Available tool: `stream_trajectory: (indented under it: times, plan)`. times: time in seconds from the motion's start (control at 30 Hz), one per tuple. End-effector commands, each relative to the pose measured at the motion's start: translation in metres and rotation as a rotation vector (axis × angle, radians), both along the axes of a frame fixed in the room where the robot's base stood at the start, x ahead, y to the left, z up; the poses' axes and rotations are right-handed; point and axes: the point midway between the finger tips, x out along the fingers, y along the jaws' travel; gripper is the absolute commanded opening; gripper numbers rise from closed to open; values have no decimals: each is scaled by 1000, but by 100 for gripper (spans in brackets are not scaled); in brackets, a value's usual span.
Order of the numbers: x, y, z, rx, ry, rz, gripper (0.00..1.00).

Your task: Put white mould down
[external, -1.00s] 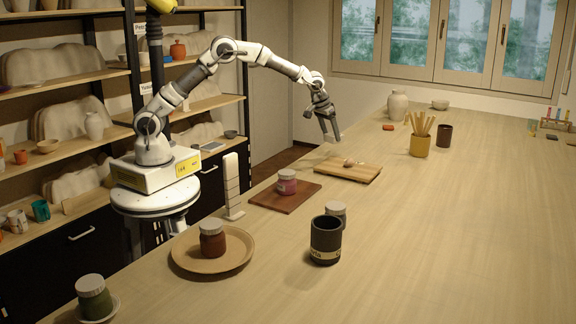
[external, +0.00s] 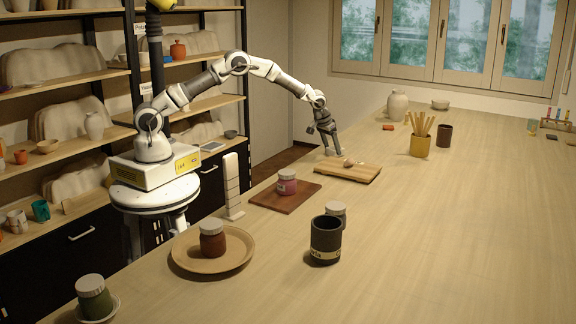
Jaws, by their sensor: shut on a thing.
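My gripper (external: 334,152) is low at the left back edge of the light wooden board (external: 362,175), with its fingers pointing down. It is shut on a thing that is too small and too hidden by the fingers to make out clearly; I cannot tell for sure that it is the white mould. A small pale piece (external: 348,163) lies on the board just right of the fingertips. I cannot tell whether the held thing touches the table.
A dark red board (external: 268,200) with a pink jar (external: 287,182) lies nearer. A yellow pot of sticks (external: 420,144) and a dark cup (external: 445,135) stand to the right. A black mug (external: 325,240) stands in front.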

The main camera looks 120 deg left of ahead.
Motion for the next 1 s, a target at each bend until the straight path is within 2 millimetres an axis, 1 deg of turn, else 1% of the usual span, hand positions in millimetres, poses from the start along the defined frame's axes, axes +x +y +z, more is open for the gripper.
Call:
stream_trajectory:
  times: [0.17,0.2,0.27,0.3,0.57,0.7,0.87,1.0]
  plan:
    - [0,0,-5,1,0,0,16]
    - [0,0,-3,0,1,0,82]
    - [0,0,-3,0,1,0,92]
    - [0,0,-3,0,1,0,100]
    - [0,0,-2,0,0,0,100]
    - [0,-2,6,1,0,0,100]
    - [-4,-10,29,3,-1,0,100]
    - [-8,-21,56,2,-2,0,100]
